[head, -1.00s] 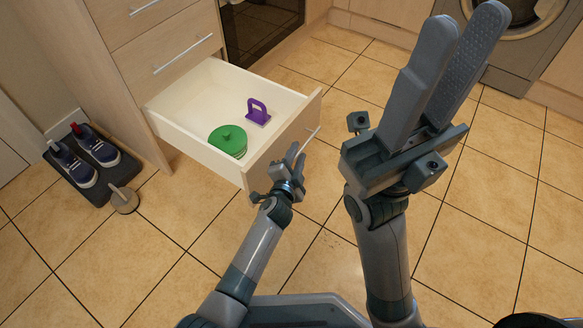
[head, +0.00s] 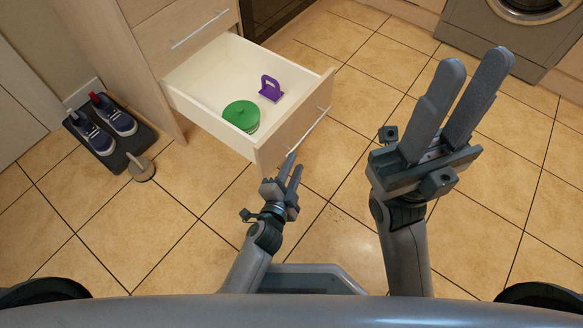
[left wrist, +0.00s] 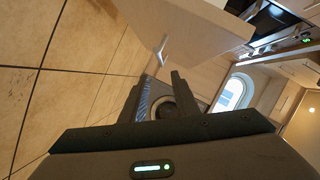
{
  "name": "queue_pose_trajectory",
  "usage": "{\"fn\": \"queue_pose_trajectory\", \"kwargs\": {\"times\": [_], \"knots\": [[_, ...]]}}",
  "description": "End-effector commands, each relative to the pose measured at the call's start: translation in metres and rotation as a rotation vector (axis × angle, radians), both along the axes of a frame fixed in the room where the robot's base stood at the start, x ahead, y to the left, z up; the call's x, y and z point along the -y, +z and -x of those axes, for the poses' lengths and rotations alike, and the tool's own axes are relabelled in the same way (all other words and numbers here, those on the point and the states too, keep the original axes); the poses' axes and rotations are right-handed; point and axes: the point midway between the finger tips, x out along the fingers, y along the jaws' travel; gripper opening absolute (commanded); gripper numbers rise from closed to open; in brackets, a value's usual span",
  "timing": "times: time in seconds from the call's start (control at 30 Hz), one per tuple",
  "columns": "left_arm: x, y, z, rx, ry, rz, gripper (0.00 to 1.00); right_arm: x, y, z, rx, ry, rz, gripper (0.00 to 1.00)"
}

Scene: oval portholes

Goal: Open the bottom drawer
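The bottom drawer (head: 225,135) stands pulled out of the wooden cabinet, its white inside visible. Its front also shows in the left wrist view (left wrist: 195,30). A bar handle (head: 308,132) runs along the front and shows end-on in the left wrist view (left wrist: 162,48). My left gripper (head: 293,168) is just below the near end of the handle. In the left wrist view its fingers are apart, with the handle beyond their tips and nothing between them. My right gripper (head: 473,72) is open and empty, raised above the floor right of the drawer.
A green lidded pot (head: 241,116) and a purple handled object (head: 270,88) are in the drawer. Shoes (head: 104,125) lie on a dark mat at the left, near a round doorstop-like object (head: 141,168). A washing machine (head: 520,35) is at the back right.

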Motion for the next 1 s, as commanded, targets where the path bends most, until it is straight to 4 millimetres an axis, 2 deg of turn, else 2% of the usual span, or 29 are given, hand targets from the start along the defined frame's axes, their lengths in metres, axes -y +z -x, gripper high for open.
{"fn": "queue_pose_trajectory", "kwargs": {"times": [0.1,0.27,0.87,1.0], "knots": [[-0.004,0.003,0.011,0.0,0.0,0.0,0.28,0.0,0.0,0.0,-0.007,-0.004,0.003,0.31],[-0.005,0.004,0.017,0.001,0.0,-0.001,0.28,0.001,-0.001,0.0,-0.006,-0.006,0.004,0.31],[-0.005,0.005,0.017,0.003,-0.001,0.001,0.28,0.001,-0.001,0.0,-0.009,-0.004,0.004,0.31],[-0.005,0.018,0.014,0.025,-0.006,0.033,0.28,0.001,-0.001,0.0,-0.009,-0.004,0.004,0.31]]}}
